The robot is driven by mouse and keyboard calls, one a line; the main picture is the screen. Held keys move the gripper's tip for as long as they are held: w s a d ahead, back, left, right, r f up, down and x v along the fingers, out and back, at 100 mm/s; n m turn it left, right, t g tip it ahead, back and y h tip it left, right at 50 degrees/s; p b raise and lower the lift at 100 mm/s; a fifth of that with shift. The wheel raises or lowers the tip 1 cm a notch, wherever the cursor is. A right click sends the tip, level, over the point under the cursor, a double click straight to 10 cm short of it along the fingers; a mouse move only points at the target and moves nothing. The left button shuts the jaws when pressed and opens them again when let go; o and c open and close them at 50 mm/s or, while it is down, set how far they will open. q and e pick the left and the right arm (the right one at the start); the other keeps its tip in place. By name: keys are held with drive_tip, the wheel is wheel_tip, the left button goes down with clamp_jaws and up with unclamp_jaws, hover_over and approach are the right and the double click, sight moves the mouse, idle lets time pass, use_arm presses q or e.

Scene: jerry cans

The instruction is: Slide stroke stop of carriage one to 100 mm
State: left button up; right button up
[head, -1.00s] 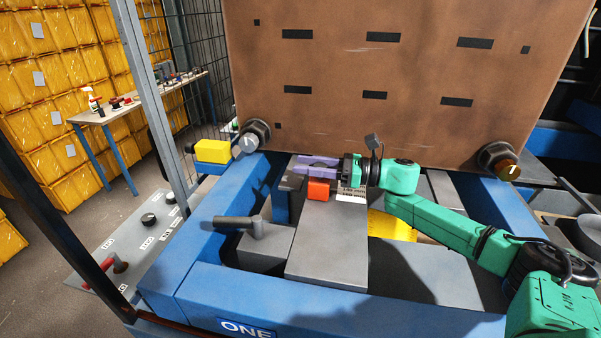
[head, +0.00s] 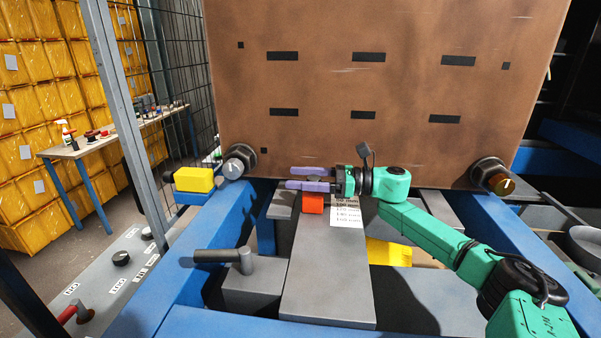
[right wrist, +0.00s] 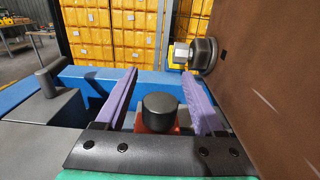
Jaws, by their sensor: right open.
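The stroke stop is a red-orange block (head: 312,203) on the grey carriage rail (head: 328,265). A round black knob (right wrist: 160,112) tops it in the right wrist view. A white scale label (head: 347,212) with mm marks lies to its right; I cannot read the stop's exact setting. My right gripper (head: 292,178) has purple fingers, open and apart, just behind and above the block in the head view. In the right wrist view the gripper's fingers (right wrist: 162,95) stand on both sides of the knob, with gaps. My left gripper is not in view.
The large brown panel (head: 360,90) stands close behind my right gripper, with a bolt at each lower corner. Blue frame beams (head: 195,262) surround the carriage. A yellow block (head: 388,252) lies right of the rail.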

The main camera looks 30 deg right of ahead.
wheel_tip(320, 180, up, 20)
idle(0.4)
drive_tip(key=shift+a, duration=0.1)
idle(0.3)
